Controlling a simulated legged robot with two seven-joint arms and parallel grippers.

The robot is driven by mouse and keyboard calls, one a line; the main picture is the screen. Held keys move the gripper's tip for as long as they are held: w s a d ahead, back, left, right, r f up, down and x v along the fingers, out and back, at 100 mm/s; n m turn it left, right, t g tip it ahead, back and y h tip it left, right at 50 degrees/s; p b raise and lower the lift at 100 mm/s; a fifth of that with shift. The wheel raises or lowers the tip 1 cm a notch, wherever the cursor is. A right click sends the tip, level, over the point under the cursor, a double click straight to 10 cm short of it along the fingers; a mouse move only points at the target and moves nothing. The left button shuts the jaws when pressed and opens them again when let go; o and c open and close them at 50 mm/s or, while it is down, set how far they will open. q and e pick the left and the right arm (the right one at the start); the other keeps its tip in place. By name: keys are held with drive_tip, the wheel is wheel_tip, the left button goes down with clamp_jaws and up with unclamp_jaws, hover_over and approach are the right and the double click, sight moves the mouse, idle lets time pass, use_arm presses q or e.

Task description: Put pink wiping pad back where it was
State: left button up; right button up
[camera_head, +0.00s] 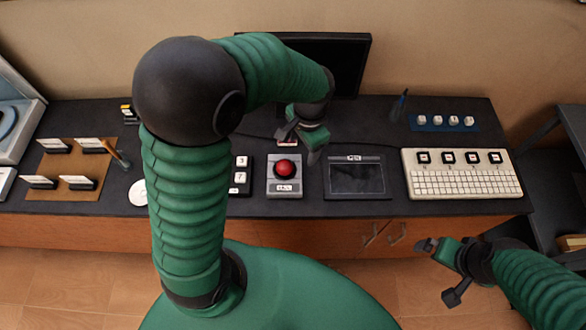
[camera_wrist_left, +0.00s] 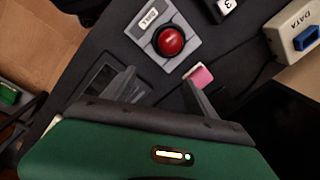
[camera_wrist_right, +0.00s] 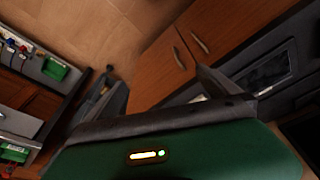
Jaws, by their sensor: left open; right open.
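The pink wiping pad (camera_wrist_left: 201,76) is a small pink block with a pale edge. In the left wrist view it lies on the dark tabletop just beyond one fingertip of my left gripper (camera_wrist_left: 158,88), which is open and empty. In the head view only a sliver of the pad (camera_head: 287,142) shows beside my left gripper (camera_head: 300,143), behind the red button box. Whether a finger touches it I cannot tell. My right gripper (camera_head: 440,271) is open and empty in front of the table's front edge; it also shows in the right wrist view (camera_wrist_right: 160,85).
The red button box (camera_head: 285,175) stands in front of the pad. A dark-screened tablet (camera_head: 355,178) and a white keyboard panel (camera_head: 462,186) are to the right. A monitor (camera_head: 350,60) stands behind. A brown board (camera_head: 60,192) with cards lies at left.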

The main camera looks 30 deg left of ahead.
use_arm(q)
drive_tip(key=s+d+f+n+t+h, duration=0.1)
drive_tip(key=s+d+n+t, duration=0.1)
drive_tip(key=s+n, duration=0.3)
drive_tip(key=s, duration=0.3)
drive_tip(key=shift+s, duration=0.35)
drive_tip(key=shift+c, duration=0.5)
